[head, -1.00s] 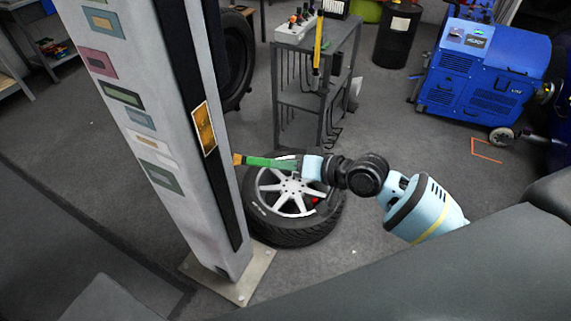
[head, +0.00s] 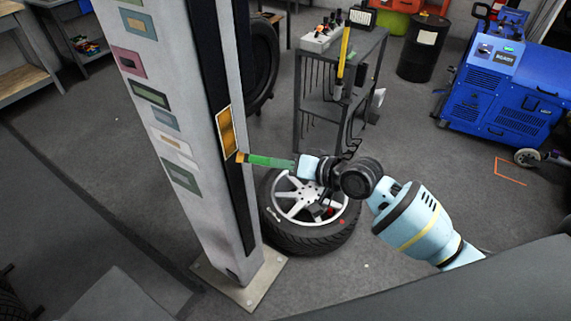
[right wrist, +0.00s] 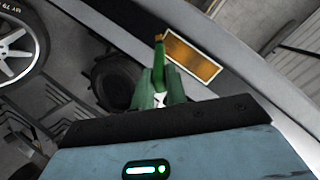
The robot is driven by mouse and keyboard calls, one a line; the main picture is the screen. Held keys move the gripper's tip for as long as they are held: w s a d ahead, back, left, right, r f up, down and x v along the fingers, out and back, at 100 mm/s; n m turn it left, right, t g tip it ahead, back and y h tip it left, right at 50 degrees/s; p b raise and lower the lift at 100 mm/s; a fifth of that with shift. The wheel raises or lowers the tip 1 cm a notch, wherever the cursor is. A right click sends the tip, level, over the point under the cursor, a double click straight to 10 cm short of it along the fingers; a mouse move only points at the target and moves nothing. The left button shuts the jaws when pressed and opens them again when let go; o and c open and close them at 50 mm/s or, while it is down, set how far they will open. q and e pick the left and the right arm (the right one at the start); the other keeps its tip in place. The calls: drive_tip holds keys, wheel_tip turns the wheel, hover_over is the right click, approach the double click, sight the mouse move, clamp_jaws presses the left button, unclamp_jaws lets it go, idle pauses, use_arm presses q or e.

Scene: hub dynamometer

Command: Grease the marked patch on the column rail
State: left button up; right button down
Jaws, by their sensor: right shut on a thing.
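The column (head: 185,130) stands upright with a black rail (head: 240,205) along one side. The marked patch is an orange rectangle with a pale border (head: 227,133) on that rail. It also shows in the right wrist view (right wrist: 197,60). My right gripper (head: 280,163) is shut on a green-handled brush (head: 260,160) with an orange-tan tip. The brush points left, its tip at the patch's lower right corner in the head view. My left gripper is not in view.
A wheel with a tyre (head: 310,237) lies on the floor below my right arm, by the column's base plate (head: 268,279). A dark trolley (head: 318,108) stands behind. A blue machine (head: 505,85) is at the right. The floor between trolley and machine is mostly clear.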

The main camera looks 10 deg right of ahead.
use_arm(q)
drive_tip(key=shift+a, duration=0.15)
use_arm(e)
drive_tip(key=shift+w+a, duration=0.3)
idle(0.3)
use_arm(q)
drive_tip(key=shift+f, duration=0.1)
use_arm(e)
drive_tip(key=shift+w+a, duration=0.3)
drive_tip(key=shift+r+p, duration=0.5)
drive_tip(key=shift+r, duration=0.65)
drive_tip(key=shift+d+r+p, duration=0.1)
drive_tip(key=shift+r+p, duration=0.2)
drive_tip(key=shift+r, duration=0.45)
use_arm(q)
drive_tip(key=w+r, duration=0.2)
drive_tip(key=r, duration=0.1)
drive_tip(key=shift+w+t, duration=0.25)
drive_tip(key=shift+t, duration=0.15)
